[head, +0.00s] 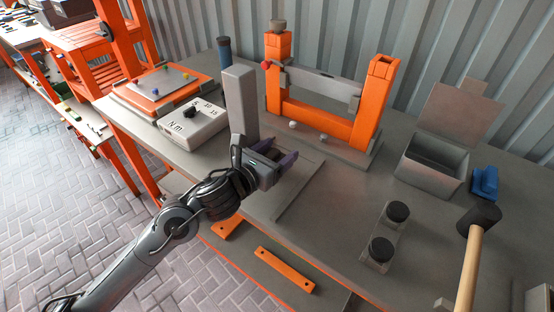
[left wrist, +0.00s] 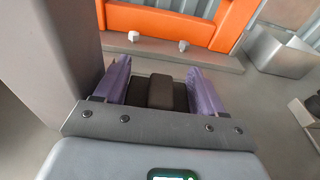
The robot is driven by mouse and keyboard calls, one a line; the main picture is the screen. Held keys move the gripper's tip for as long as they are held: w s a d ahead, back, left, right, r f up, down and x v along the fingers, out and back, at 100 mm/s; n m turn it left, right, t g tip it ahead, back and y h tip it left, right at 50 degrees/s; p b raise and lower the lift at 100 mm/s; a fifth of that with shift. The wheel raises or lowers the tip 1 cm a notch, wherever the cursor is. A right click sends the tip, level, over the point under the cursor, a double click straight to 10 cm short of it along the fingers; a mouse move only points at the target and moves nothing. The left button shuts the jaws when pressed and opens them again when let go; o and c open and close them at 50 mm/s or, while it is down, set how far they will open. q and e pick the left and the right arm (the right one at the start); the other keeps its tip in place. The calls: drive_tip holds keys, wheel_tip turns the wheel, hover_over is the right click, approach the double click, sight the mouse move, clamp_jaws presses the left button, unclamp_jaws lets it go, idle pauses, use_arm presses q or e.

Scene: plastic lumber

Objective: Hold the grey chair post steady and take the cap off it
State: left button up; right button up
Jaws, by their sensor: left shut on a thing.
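A tall grey post (head: 240,100) stands upright at the middle of the bench in the head view, with no cap visible on its top. In the left wrist view the post (left wrist: 68,50) rises close along the left side, beside the gripper and not between its fingers. My left gripper (head: 273,155) has purple fingers and is low by the foot of the post. In the left wrist view it is shut on a dark brown piece (left wrist: 160,92) with a raised middle, which looks like the cap. My right gripper is not in view.
An orange frame (head: 325,117) with a grey crossbar stands behind the gripper. A grey dial box (head: 193,123) sits left of the post. To the right are an open grey bin (head: 432,165), a holder with two black knobs (head: 390,230) and a mallet (head: 477,220).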

use_arm(q)
drive_tip(key=shift+s+f, duration=0.1)
drive_tip(key=shift+f, duration=0.7)
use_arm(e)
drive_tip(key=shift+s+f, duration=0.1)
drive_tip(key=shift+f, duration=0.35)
